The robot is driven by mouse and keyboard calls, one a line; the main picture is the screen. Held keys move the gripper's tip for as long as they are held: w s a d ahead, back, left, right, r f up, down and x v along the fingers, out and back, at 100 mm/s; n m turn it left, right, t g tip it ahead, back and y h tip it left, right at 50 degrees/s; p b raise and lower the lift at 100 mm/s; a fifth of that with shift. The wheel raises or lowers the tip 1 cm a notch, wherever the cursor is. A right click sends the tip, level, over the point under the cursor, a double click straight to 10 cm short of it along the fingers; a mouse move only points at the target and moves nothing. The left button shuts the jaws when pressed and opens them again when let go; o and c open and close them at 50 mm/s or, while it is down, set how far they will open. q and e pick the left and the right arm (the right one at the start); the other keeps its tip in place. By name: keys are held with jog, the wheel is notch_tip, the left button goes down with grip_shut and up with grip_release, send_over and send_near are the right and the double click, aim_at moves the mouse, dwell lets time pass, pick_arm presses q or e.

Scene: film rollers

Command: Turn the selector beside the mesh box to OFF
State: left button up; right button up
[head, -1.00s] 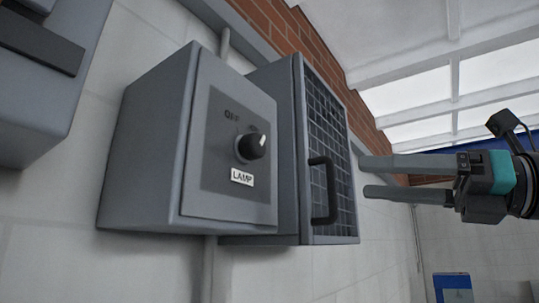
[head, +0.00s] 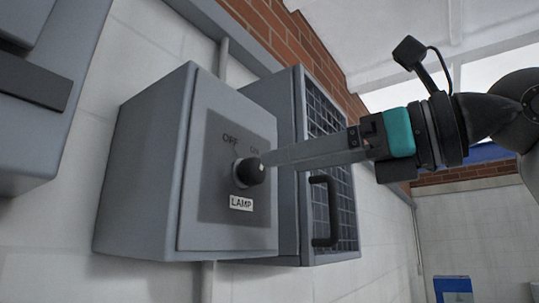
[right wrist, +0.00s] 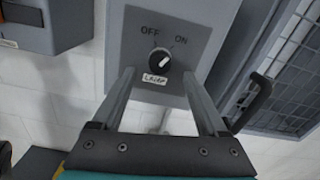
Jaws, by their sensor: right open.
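The selector (head: 246,172) is a round black knob with a white mark, on a grey box labelled LAMP, with OFF at upper left and ON at upper right. In the right wrist view the knob (right wrist: 159,60) has its white mark pointing up and right, toward ON. The mesh box (head: 338,185) with a black handle is just right of the grey box. My right gripper (head: 270,158) is at the knob's right in the head view. In the right wrist view its open fingers (right wrist: 158,85) stand on either side below the knob, apart from it. My left gripper is out of view.
The mesh door's black handle (head: 325,211) sticks out below my right gripper. Another grey box (head: 40,100) is on the wall at the left. A blue-and-white item (head: 453,290) is at the lower right.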

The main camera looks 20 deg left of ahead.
aim_at(261, 168)
jog(key=p+x, duration=0.1)
jog(key=x, duration=0.3)
jog(key=shift+w+a, duration=0.15)
jog(key=shift+a, duration=0.2)
grip_shut()
dwell(0.4)
